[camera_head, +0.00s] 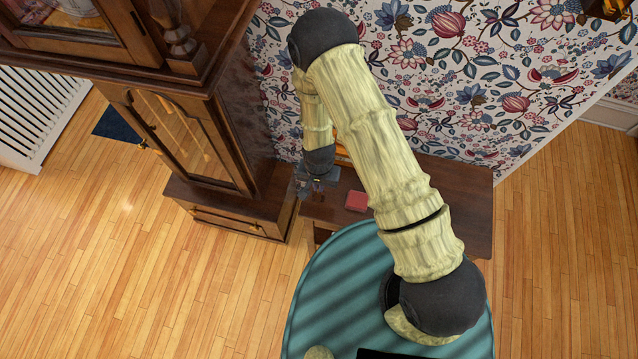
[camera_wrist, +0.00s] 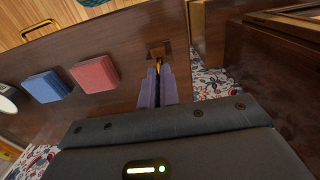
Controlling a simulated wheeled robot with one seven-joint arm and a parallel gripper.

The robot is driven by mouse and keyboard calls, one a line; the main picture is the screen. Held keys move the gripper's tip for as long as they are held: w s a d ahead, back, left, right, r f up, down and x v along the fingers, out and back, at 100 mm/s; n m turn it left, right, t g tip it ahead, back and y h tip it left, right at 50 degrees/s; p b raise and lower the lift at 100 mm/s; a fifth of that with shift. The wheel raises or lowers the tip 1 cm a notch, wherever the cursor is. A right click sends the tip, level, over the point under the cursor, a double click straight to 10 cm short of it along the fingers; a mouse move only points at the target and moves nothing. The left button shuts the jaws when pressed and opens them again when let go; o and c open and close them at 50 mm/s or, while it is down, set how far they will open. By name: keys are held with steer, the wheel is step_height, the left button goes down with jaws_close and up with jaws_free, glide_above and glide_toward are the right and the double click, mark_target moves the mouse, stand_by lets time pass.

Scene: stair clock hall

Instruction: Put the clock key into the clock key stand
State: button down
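My gripper (camera_wrist: 158,82) shows its two purple-grey fingers close together in the wrist view, with a narrow gap. A small brass-coloured piece, which looks like the clock key (camera_wrist: 157,67), sticks out from between the fingertips. Just beyond it is a small brown wooden block, which looks like the clock key stand (camera_wrist: 154,49), on the dark tabletop. The tip of the key overlaps the stand in this view; I cannot tell whether they touch. In the head view my gripper (camera_head: 316,186) is low over the left part of the table, and the stand cannot be made out.
The dark wooden table (camera_head: 455,200) stands against the floral wall. A red box (camera_wrist: 95,73) and a blue box (camera_wrist: 46,87) lie on it beside the stand. A tall wooden clock case (camera_head: 185,135) rises close to the left of my gripper. A white round thing (camera_wrist: 7,105) shows at the left edge.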

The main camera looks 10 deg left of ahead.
steer(key=shift+f+b, duration=0.3)
steer(key=shift+f, duration=0.1)
steer(key=c, duration=1.6)
jaws_free()
steer(key=shift+o, duration=0.2)
steer(key=shift+r, duration=0.1)
step_height(320, 180, up, 17)
steer(key=b, duration=0.3)
steer(key=shift+r, duration=0.1)
steer(key=d+r+t, duration=0.1)
steer(key=d+r, duration=0.3)
steer(key=d, duration=0.3)
steer(key=s+d+r, duration=0.1)
steer(key=d+r, duration=0.4)
steer(key=d, duration=0.3)
steer(key=d+r+n+t, duration=0.1)
steer(key=d+r, duration=0.3)
steer(key=d, duration=0.3)
steer(key=shift+s+d+r+t, duration=0.15)
steer(key=shift+s+r+t, duration=0.15)
